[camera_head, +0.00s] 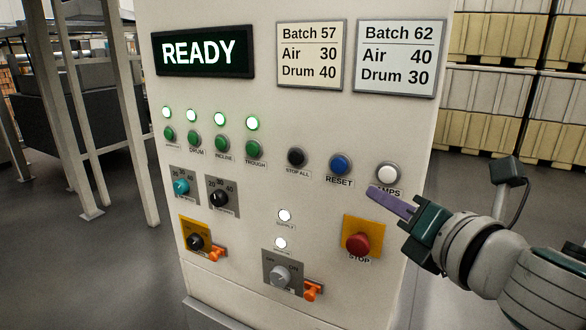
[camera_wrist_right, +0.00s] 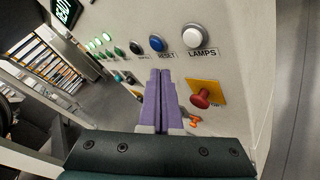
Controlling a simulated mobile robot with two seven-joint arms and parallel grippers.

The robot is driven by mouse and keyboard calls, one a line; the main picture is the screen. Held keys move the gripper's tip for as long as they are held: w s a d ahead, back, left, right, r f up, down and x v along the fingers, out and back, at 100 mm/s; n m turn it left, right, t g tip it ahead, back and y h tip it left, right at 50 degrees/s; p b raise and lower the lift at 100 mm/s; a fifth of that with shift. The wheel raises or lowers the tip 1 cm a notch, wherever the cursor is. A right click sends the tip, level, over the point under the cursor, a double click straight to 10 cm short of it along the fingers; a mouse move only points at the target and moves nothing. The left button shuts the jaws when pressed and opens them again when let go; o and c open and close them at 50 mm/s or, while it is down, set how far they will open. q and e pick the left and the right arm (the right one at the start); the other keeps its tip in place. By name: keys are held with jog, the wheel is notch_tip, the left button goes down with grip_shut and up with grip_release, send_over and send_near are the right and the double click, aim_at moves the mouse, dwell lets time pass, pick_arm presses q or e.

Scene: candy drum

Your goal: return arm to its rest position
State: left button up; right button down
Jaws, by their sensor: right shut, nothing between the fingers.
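My right gripper (camera_head: 374,193) is in front of the right side of the control panel (camera_head: 330,120), just below the white LAMPS button (camera_head: 387,174). Its purple fingers are together and empty, as the right wrist view (camera_wrist_right: 159,75) also shows. The blue RESET button (camera_head: 340,164) is up and left of the fingertips. The red STOP button (camera_head: 358,243) on its yellow plate is below them. In the right wrist view the fingers overlap the panel, and I cannot tell the exact gap. My left gripper is not in view.
The panel carries a READY display (camera_head: 204,51), two batch signs (camera_head: 310,54), several lit lamps, green buttons and dials. Orange tabs (camera_head: 312,290) stick out low on it. Stacked crates (camera_head: 497,95) stand behind at right. Grey floor (camera_head: 470,200) is clear there. Metal posts (camera_head: 130,110) stand left.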

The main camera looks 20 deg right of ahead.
dwell(0.7)
jog(key=s+a+f+m+g+y, duration=0.1)
jog(key=s+a+f+m+g, duration=0.25)
jog(key=s+m, duration=0.5)
jog(key=s+a+f+m+g, duration=0.25)
jog(key=s+m+g, duration=0.25)
jog(key=s+m, duration=0.35)
jog(key=s+a+f+m+g+y, duration=0.1)
jog(key=s+a+f+m+g, duration=0.1)
jog(key=s+a+m+g, duration=0.45)
jog(key=s+d+r+m+t+p, duration=0.1)
jog(key=d+r+m+t+p, duration=0.1)
jog(key=r+p, duration=2)
jog(key=shift+s+d+r+h+p, duration=0.15)
jog(key=shift+d+r+h+p, duration=0.2)
jog(key=shift+d, duration=0.35)
